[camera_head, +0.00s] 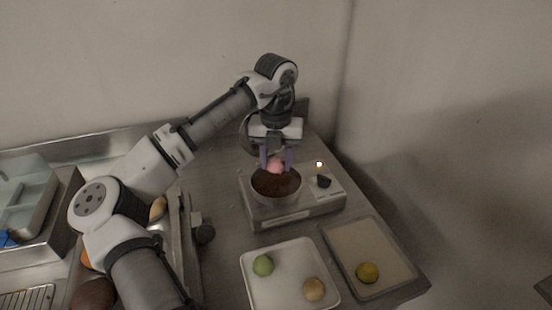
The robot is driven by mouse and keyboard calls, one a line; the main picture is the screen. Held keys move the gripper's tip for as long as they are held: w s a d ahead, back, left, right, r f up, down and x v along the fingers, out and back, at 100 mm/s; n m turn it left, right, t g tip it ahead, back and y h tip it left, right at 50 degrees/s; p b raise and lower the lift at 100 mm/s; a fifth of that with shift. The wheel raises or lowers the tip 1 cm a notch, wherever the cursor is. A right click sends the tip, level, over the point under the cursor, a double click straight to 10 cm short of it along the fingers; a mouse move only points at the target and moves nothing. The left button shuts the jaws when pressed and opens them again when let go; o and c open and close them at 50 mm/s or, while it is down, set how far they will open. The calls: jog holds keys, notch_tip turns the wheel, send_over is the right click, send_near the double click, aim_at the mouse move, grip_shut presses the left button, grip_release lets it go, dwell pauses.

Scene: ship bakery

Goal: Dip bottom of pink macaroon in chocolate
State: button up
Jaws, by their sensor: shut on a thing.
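My gripper (276,162) points down at the middle of the view and is shut on the pink macaroon (276,166). The macaroon sits between the two purple-grey fingers, over the bowl (279,202) of dark brown chocolate (268,185). Its lower edge is close to the chocolate surface; I cannot tell whether it touches. The bowl stands on a flat metal appliance (318,205) with a dark knob.
In front of the appliance, a white square tray (266,294) holds a green macaroon (263,265) and a tan one (314,289). A metal sink or basin (30,215) is at the left. A wall rises behind the counter.

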jog(key=shift+r+p, duration=1.8)
jog(key=shift+r, duration=0.35)
jog(key=shift+f, duration=0.1)
